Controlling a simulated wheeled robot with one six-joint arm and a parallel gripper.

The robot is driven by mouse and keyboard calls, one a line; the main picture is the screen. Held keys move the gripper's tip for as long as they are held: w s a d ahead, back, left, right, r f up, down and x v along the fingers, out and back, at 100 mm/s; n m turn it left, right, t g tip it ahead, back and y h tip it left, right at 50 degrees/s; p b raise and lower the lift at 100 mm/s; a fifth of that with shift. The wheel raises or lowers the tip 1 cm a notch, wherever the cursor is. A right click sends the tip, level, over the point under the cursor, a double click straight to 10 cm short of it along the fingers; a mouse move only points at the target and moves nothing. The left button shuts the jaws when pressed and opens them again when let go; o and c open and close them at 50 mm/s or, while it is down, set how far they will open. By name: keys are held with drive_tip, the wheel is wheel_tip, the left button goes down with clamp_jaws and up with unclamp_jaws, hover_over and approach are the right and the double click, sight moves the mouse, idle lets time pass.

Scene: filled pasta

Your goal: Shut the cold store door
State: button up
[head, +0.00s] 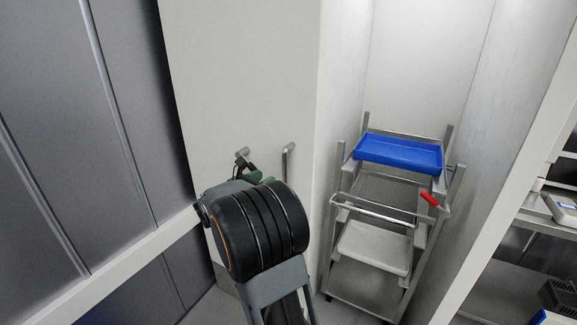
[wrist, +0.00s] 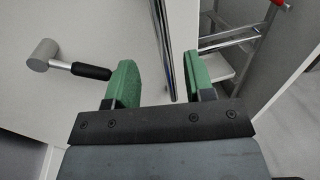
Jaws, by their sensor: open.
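The cold store door (head: 240,75) is a pale panel standing open at an angle beside the lit store in the head view. It fills the left of the wrist view (wrist: 90,25). A lever handle with a black grip (wrist: 88,70) sticks out from it, left of my gripper. A slim metal bar (wrist: 161,40), also on the door in the head view (head: 288,160), runs between my fingers in the wrist view. My gripper (wrist: 160,78) is open, with one green finger on each side of the bar. I cannot tell whether either finger touches it. My arm hides part of the gripper in the head view.
A metal trolley (head: 415,215) with a blue tray (head: 398,153), a white tray (head: 375,247) and a red-gripped handle stands inside the store, right of the door. Grey panels (head: 60,60) with a white rail (head: 110,265) lie left. Shelving (head: 545,235) stands far right.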

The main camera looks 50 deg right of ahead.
sight(283, 169)
drive_tip(key=d+p, duration=0.2)
drive_tip(key=d, duration=1)
drive_tip(key=shift+w, duration=0.2)
clamp_jaws()
